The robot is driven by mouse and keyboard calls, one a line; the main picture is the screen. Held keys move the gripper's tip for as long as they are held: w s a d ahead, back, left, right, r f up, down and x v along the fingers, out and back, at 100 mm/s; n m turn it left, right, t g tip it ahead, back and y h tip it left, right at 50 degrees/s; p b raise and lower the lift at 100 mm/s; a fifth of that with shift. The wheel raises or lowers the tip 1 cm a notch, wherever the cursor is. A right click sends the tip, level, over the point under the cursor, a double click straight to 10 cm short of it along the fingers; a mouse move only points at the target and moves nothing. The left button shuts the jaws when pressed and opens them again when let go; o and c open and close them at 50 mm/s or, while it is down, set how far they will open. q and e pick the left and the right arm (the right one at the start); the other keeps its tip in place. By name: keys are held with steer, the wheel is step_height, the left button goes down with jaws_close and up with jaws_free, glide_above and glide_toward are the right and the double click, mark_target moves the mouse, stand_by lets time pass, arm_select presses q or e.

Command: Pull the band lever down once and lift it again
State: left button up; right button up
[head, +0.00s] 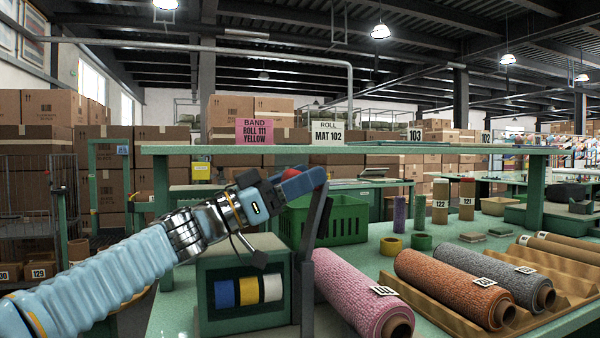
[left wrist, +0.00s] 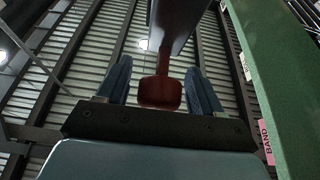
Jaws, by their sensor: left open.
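The band lever (head: 313,222) is a dark arm with a red knob (head: 292,173) at its top. It stands raised, nearly upright, at the right side of the green band dispenser (head: 240,322), which holds blue, yellow and white band rolls (head: 247,291). My left gripper (head: 305,182) is at the lever's top, its blue fingers partly covering the knob. In the left wrist view, the red knob (left wrist: 160,93) sits between the two open fingers of the gripper (left wrist: 159,68), with a gap on either side. My right gripper is not in view.
A green shelf (head: 400,150) with a pink band sign (head: 254,132) and a roll sign (head: 327,133) runs above the bench. A green crate (head: 345,220) stands behind the lever. Pink (head: 350,290), rust (head: 445,280) and grey (head: 500,275) mat rolls lie to the right.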

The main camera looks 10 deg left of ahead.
arm_select(q)
jaws_close()
stand_by(0.4)
